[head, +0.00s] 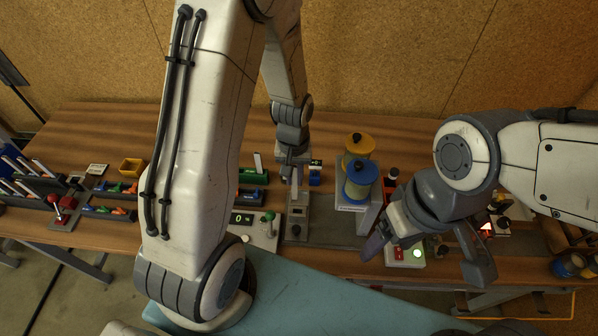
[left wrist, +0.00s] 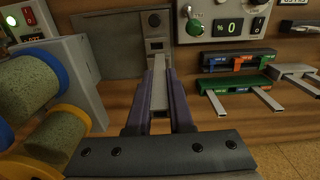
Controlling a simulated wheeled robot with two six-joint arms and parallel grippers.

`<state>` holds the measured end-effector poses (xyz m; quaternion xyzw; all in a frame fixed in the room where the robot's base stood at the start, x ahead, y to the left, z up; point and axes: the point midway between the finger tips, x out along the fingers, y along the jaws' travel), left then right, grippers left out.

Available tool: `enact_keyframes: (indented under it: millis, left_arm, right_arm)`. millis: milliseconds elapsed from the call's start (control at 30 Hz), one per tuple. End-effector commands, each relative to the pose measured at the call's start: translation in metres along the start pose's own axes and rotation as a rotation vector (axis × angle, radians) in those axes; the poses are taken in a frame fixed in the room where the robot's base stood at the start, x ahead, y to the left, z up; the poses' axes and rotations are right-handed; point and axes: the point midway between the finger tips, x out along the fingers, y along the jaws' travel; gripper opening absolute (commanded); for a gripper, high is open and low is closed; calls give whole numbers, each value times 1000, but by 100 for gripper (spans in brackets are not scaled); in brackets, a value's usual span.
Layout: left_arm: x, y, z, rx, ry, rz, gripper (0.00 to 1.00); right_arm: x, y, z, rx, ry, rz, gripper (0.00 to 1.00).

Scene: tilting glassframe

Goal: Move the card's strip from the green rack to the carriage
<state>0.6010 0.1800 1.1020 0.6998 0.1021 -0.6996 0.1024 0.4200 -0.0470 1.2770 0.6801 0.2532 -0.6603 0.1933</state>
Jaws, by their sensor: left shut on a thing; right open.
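My left gripper (head: 294,182) is shut on a pale grey strip (left wrist: 159,92), which stands between its two purple fingers in the left wrist view. The strip's far end points at a small grey block (left wrist: 155,44) on a grey plate; I cannot tell whether they touch. This block (head: 297,208), perhaps the carriage, is just below the gripper in the head view. The green rack (left wrist: 234,86) holds several strips; in the head view it (head: 252,176) is partly hidden by my left arm. My right gripper (head: 425,258) is open and empty at the front right. I cannot identify the card.
A control box (head: 255,222) with a green-knobbed lever and a display reading 0 stands beside the block. Yellow and blue-capped rollers (head: 360,170) stand close to its right. A red-and-white box (head: 404,254) lies near my right gripper. Other racks stand at the left.

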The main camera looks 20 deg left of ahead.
Motion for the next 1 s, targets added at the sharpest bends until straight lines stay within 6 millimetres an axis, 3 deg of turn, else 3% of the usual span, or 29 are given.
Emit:
enact_keyframes:
  millis: [367,1000]
  left_arm:
    - [5,8,2,14,0,0,0]
    - [57,6,2,10,0,0,0]
  right_arm:
    - [3,0,0,0,0,0,75]
    - [44,3,2,1,0,0,75]
